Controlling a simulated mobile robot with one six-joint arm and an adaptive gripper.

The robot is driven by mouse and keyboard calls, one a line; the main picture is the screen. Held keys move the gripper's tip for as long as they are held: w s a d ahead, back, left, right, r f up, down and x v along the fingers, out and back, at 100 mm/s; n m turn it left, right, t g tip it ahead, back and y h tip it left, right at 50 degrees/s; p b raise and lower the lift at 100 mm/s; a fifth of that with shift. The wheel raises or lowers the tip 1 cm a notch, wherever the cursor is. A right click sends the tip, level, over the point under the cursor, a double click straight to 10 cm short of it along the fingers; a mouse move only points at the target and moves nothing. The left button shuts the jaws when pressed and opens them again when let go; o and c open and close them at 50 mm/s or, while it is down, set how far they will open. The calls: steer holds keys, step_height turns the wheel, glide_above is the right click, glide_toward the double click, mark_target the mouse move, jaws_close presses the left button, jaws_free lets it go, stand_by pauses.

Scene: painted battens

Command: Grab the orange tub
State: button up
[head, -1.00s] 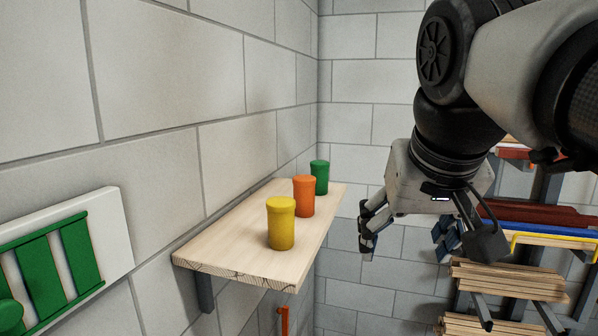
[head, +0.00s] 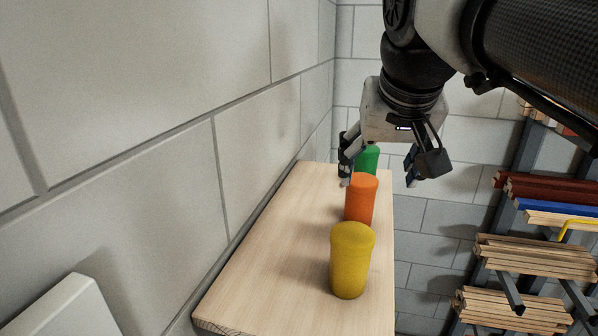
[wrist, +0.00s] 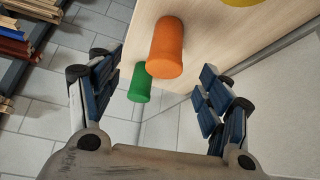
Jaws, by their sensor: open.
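The orange tub (head: 361,199) stands upright on a wooden shelf (head: 262,262), between a yellow tub (head: 351,262) in front and a green tub (head: 369,160) behind. In the wrist view the orange tub (wrist: 166,48) is at upper centre, beyond the fingertips, with the green tub (wrist: 139,84) to its lower left. My gripper (head: 380,178) is open and empty, its fingers spread wide at the far end of the shelf. In the head view it hangs over and beside the green tub and partly hides it. No finger visibly touches the orange tub.
A block wall (head: 150,110) runs along the shelf's left side. A rack with stacked wood battens (head: 535,258) stands at the right. The shelf's near left part is bare. The yellow tub (wrist: 243,2) shows at the wrist view's top edge.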

mark_target(369, 188)
steer(key=x, duration=0.6)
steer(key=shift+w+a+r, duration=0.1)
steer(key=shift+w+a, duration=0.2)
steer(key=shift+d+f, duration=0.15)
steer(key=shift+f, duration=0.2)
steer(key=x, duration=0.3)
steer(key=a+p+x, duration=0.1)
steer(key=shift+w+f, duration=0.1)
steer(key=shift+w, duration=0.3)
steer(key=shift+w+d+f, duration=0.15)
steer(key=shift+w+f, duration=0.15)
steer(key=shift+f, duration=0.1)
steer(key=shift+s, duration=0.1)
steer(key=shift+c, duration=0.3)
steer(key=c, duration=1.4)
